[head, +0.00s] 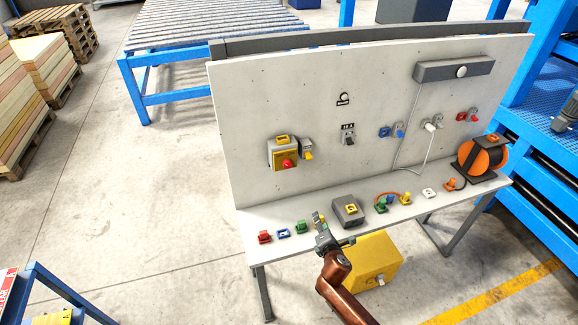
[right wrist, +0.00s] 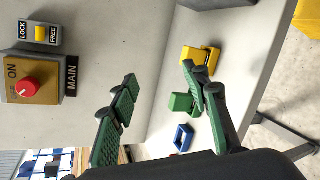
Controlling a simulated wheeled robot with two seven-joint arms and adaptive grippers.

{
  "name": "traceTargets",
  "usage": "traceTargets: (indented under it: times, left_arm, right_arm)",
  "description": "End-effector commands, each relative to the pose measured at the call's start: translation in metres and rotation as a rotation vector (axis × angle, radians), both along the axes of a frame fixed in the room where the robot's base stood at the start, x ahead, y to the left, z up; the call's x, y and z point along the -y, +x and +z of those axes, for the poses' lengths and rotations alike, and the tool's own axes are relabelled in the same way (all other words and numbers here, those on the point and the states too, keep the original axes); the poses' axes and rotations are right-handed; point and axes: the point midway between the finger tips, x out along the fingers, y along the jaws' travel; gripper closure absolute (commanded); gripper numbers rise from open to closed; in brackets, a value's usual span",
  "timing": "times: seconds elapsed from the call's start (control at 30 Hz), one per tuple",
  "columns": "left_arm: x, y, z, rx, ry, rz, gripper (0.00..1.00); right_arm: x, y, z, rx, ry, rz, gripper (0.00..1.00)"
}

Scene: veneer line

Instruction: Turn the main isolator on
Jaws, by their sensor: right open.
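The main isolator (head: 285,154) is a grey and yellow box with a red knob (head: 287,163), mounted at the left of the upright board. In the right wrist view the isolator (right wrist: 50,85) is at the left edge, turned sideways, with MAIN and ON lettering. Its red knob (right wrist: 26,86) shows there; I cannot tell its exact setting. A LOCK/FREE slide (right wrist: 40,33) sits beside it; its position is unclear. My right gripper (head: 320,222) is open above the shelf, right of and below the isolator; its spread fingers (right wrist: 160,98) hold nothing. My left gripper is out of view.
The shelf (head: 325,225) carries red (head: 264,237), blue (head: 284,233) and green (head: 300,227) pieces, a grey box (head: 346,213) and an orange reel (head: 482,158). A yellow box (head: 372,260) stands underneath. The board left of the isolator is bare.

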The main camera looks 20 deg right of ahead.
Motion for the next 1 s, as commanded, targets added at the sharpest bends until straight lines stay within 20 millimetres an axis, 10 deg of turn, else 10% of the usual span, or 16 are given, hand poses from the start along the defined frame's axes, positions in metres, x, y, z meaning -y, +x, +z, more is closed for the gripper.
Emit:
traceTargets:
  times: [0.2, 0.33, 1.0]
  left_arm:
    - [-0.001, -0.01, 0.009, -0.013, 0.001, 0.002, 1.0]
    - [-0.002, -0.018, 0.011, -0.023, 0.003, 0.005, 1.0]
    - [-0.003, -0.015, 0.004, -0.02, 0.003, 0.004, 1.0]
  right_arm:
    - [-0.055, 0.064, 0.133, 0.204, -0.556, 0.258, 0.57]
    - [-0.078, 0.077, 0.172, 0.272, -0.766, 0.325, 0.57]
    - [-0.087, 0.155, 0.182, 0.291, -0.83, 0.343, 0.57]
